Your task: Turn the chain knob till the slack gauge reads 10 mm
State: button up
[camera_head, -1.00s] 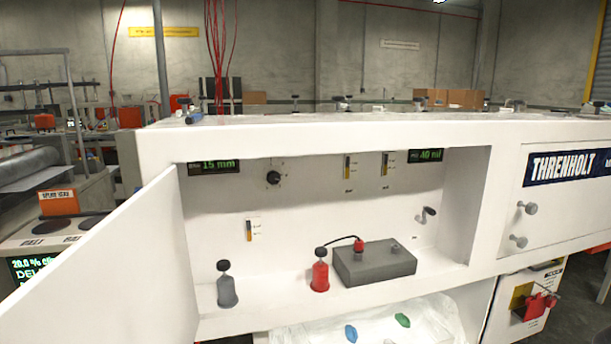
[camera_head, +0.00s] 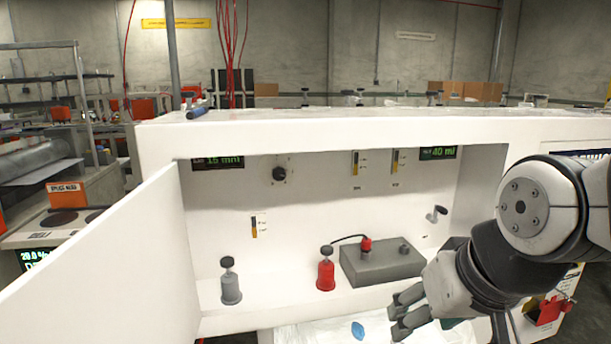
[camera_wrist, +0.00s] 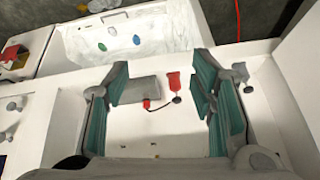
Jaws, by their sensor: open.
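A black round knob (camera_head: 279,174) sits on the white back wall of the open cabinet, right of a green-lit display (camera_head: 217,162) that seems to read 15 mm. I cannot read a label that names the knob. A second, grey crank-like knob (camera_head: 438,213) is on the wall at the right. My gripper (camera_head: 402,312) is in front of the cabinet at the lower right, below and well right of the black knob, touching neither knob. In the wrist view my gripper (camera_wrist: 160,92) is open, its teal-padded fingers wide apart with nothing held.
On the shelf stand a grey bottle (camera_head: 230,282), a red bottle (camera_head: 326,270) and a grey box (camera_head: 380,262) with a cable. An open door (camera_head: 100,270) bounds the left. Another display (camera_head: 437,152) reads 40. A white bin (camera_wrist: 140,45) is below.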

jog(key=w+a+r+t+y+p, duration=0.1)
jog(key=w+a+r+t, duration=0.15)
jog(key=w+a, duration=0.55)
jog(key=w+a+r+t+y, duration=0.1)
jog(key=w+a+t, duration=0.3)
jog(key=w, duration=0.7)
jog(key=t+y, duration=0.2)
jog(key=t, duration=0.3)
send_near(279, 175)
jog(key=x, duration=0.9)
jog(key=shift+w, duration=0.15)
jog(key=c, duration=1.1)
